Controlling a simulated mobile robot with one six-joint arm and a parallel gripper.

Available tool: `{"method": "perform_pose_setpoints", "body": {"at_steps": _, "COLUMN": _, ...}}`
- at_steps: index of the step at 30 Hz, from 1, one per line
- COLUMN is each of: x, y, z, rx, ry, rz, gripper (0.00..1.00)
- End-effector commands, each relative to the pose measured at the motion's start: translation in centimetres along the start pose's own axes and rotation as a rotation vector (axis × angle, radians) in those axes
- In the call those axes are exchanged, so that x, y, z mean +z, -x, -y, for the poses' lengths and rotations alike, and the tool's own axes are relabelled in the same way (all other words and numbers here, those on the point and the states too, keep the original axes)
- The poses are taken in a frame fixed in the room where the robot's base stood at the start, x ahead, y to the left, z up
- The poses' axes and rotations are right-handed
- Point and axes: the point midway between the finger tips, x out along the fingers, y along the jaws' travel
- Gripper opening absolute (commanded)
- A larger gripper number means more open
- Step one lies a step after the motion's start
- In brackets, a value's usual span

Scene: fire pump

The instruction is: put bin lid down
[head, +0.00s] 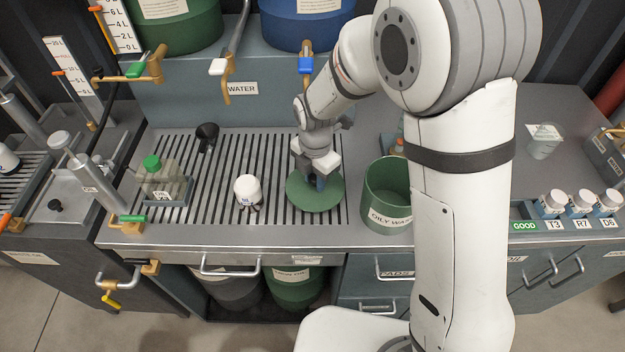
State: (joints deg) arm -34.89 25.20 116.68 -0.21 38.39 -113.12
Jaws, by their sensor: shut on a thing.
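The bin lid (312,198) is a round green disc over the right end of the slatted drain grate (225,205). My gripper (317,182) points down at the lid's middle and is shut on it; the fingers hide the part they hold. The lid looks level and close to the slats, but I cannot tell whether it touches them. The open green oily waste bin (388,193) stands just right of the lid, partly behind my arm.
A white-capped jar (248,190) stands left of the lid. A green-capped clear container (160,182) and a black funnel-like piece (207,133) are farther left. Taps (305,64) hang above the grate. Labelled bottles (580,205) stand at the right. Grate slats between jar and lid are clear.

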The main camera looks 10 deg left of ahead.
Motion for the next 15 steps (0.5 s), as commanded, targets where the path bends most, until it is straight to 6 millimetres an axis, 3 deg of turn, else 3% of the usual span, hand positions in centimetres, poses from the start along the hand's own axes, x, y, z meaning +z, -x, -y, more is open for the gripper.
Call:
{"method": "perform_pose_setpoints", "body": {"at_steps": 4, "x": 0.0, "y": -1.6, "z": 0.0, "rx": -0.001, "ry": 0.001, "rz": 0.0, "gripper": 0.01}}
{"method": "perform_pose_setpoints", "body": {"at_steps": 15, "x": -0.1, "y": -2.2, "z": -0.1, "rx": 0.001, "ry": 0.001, "rz": 0.0, "gripper": 0.01}}
